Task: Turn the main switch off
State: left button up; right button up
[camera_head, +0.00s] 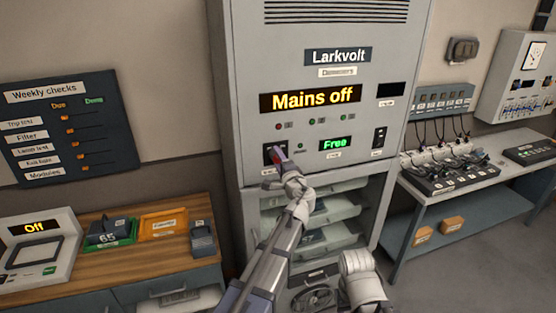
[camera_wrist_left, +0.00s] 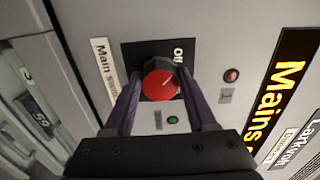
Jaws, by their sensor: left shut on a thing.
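The main switch is a round red knob (camera_wrist_left: 161,84) on a black plate on the grey Larkvolt cabinet (camera_head: 232,100). In the left wrist view its white pointer line slants toward the partly hidden "O..." lettering. My left gripper (camera_head: 279,153) is at the switch plate, and in the left wrist view its two purple fingers (camera_wrist_left: 158,92) are shut on the knob from both sides. The display (camera_head: 313,97) on the cabinet reads "Mains off". My right arm's white end (camera_head: 362,282) shows low in the head view; its fingers cannot be made out.
A "Free" display (camera_head: 337,143) and small lamps sit beside the switch. Open shelves (camera_head: 330,212) lie below the panel. A wooden counter (camera_head: 175,205) stands left, and a bench (camera_head: 450,190) with cabled faders stands right.

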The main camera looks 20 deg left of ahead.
pick_arm(q)
jog(key=shift+s, duration=0.1)
jog(key=o, duration=1.4)
jog(key=v, duration=0.7)
jog(key=shift+s+d, duration=0.25)
jog(key=shift+s, duration=0.05)
